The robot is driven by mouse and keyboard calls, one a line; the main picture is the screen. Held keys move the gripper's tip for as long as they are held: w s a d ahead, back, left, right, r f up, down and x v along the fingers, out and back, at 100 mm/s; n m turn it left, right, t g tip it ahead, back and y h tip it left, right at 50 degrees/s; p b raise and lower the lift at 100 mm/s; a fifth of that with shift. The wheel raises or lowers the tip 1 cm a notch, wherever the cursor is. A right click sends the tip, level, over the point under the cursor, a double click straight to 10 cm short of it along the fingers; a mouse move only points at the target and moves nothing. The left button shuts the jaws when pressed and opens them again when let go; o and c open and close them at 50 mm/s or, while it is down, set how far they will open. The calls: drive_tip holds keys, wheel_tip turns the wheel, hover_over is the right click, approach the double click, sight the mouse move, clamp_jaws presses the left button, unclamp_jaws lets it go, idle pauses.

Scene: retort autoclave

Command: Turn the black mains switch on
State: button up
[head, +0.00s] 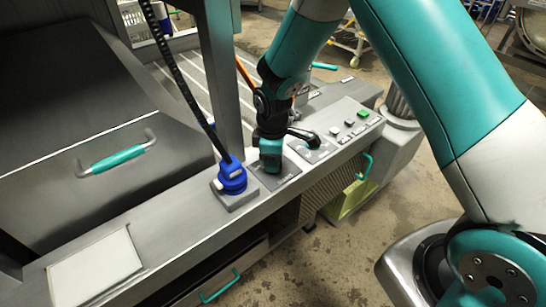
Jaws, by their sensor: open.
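The mains switch appears to be the black lever-like handle (305,137) on a grey plate on top of the machine's front ledge, right of my gripper. Its exact position is too small to read. My gripper (270,164) points down over the ledge, just left of the black handle, above another grey plate (284,186). Its jaws are open and nothing shows held between them. The gripper and wrist hide part of this plate. I cannot tell whether the gripper touches the handle or the plate.
A blue plug (232,178) with a black cable stands left of my gripper, beside a steel post (222,75). Several small buttons, one green (363,113), line the ledge to the right. A teal-handled lid (118,159) is at left. A blank pale plate (95,270) lies at front left.

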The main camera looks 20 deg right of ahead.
clamp_jaws()
drive_tip(key=shift+m, duration=0.4)
drive_tip(key=m, duration=0.4)
drive_tip(key=shift+w+d, duration=0.1)
drive_tip(key=shift+w, duration=0.05)
drive_tip(key=m, duration=0.9)
drive_tip(key=shift+d+p, duration=0.15)
drive_tip(key=shift+p, duration=0.15)
drive_tip(key=shift+d+r+m, duration=0.1)
drive_tip(key=shift+m, duration=1.9)
